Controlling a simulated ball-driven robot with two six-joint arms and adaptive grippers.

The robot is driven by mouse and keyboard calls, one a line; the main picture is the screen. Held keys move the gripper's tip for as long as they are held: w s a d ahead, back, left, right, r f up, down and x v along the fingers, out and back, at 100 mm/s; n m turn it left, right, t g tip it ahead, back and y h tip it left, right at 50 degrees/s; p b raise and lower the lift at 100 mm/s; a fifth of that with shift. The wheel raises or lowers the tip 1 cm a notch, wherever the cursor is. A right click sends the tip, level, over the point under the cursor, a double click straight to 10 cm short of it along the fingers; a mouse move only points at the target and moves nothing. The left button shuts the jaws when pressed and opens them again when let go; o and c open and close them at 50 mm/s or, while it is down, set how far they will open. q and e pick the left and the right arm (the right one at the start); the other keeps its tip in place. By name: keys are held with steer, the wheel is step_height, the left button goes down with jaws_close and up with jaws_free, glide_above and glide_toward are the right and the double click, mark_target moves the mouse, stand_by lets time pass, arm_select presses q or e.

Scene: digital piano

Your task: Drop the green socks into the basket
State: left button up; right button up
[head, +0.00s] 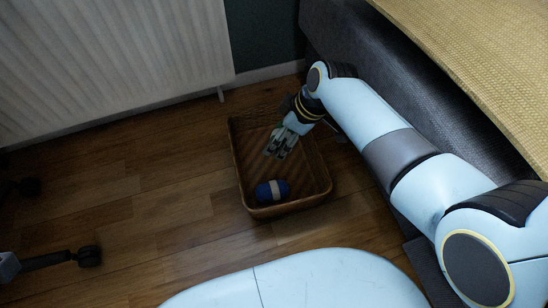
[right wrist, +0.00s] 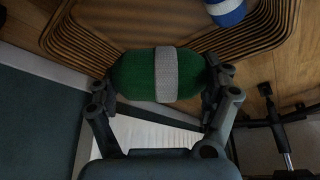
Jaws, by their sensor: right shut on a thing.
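The green socks (right wrist: 132,75) are a rolled bundle with a grey-white band, seen in the right wrist view. My right gripper (right wrist: 160,85) is shut on them, one finger at each end of the roll. In the head view my right gripper (head: 281,145) reaches over the basket (head: 240,172), within its rim outline. The socks are hard to make out there. The basket is brown, slatted and open at the top, and stands on the floor. Its slatted side also shows in the right wrist view (right wrist: 92,48). My left gripper is not in view.
A blue rolled bundle with a pale band (head: 264,192) lies in the near part of the basket. A white radiator (head: 110,60) is at upper left, a dark grey bed side (head: 345,35) at right. Chair legs (head: 88,256) stand at lower left. Wooden floor is clear left of the basket.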

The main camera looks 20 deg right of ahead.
stand_by(0.3)
steer(key=o, duration=1)
steer(key=v, duration=1.2)
steer(key=shift+a+f, duration=0.1)
